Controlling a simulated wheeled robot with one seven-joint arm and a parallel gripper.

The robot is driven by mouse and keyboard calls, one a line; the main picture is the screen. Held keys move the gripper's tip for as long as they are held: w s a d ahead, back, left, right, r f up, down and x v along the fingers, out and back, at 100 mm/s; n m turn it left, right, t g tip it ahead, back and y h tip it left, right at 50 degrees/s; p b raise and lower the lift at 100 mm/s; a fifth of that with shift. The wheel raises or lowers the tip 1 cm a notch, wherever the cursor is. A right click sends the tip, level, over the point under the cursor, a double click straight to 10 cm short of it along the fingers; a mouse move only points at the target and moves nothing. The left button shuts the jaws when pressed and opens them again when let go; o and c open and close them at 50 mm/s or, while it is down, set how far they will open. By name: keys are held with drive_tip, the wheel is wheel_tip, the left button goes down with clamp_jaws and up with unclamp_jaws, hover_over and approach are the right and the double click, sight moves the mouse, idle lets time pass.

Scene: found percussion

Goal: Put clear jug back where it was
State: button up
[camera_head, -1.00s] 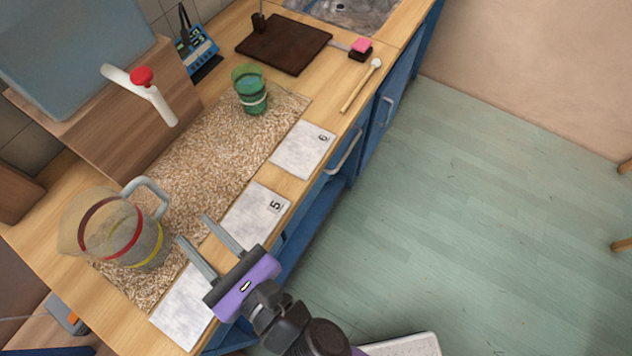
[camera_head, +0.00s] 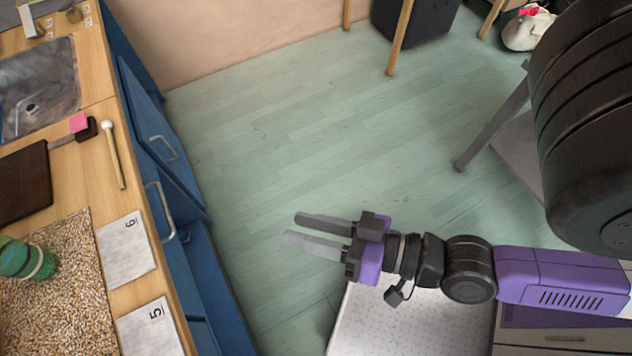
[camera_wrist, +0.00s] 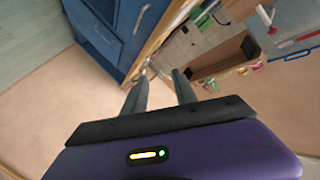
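The clear jug is not in the head view now, and I cannot make it out in the wrist view. The earlier head view shows it at the near left end of the pebbly mat (camera_head: 70,310). My gripper (camera_head: 291,227) is held out over the floor, to the right of the blue cabinets and away from the counter. Its two fingers are apart with nothing between them. The fingers also show apart and empty in the wrist view (camera_wrist: 159,73).
Cards marked 6 (camera_head: 122,262) and 5 (camera_head: 145,338) lie along the counter edge, with a mallet (camera_head: 115,160) beyond. A blue cabinet door (camera_head: 150,125) stands ajar. A white speckled surface (camera_head: 400,325) lies below my arm. Open floor lies beyond.

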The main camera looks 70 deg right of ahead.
drive_tip(key=s+n, duration=0.1)
drive_tip(key=n, duration=0.1)
drive_tip(key=s+d+n, duration=0.1)
drive_tip(key=s, duration=0.1)
drive_tip(key=s+d+n+g, duration=0.1)
drive_tip(key=n, duration=0.1)
drive_tip(key=shift+s+r+n+h, duration=0.2)
drive_tip(key=shift+r+n+h, duration=0.1)
drive_tip(key=shift+r+h, duration=0.1)
idle(0.8)
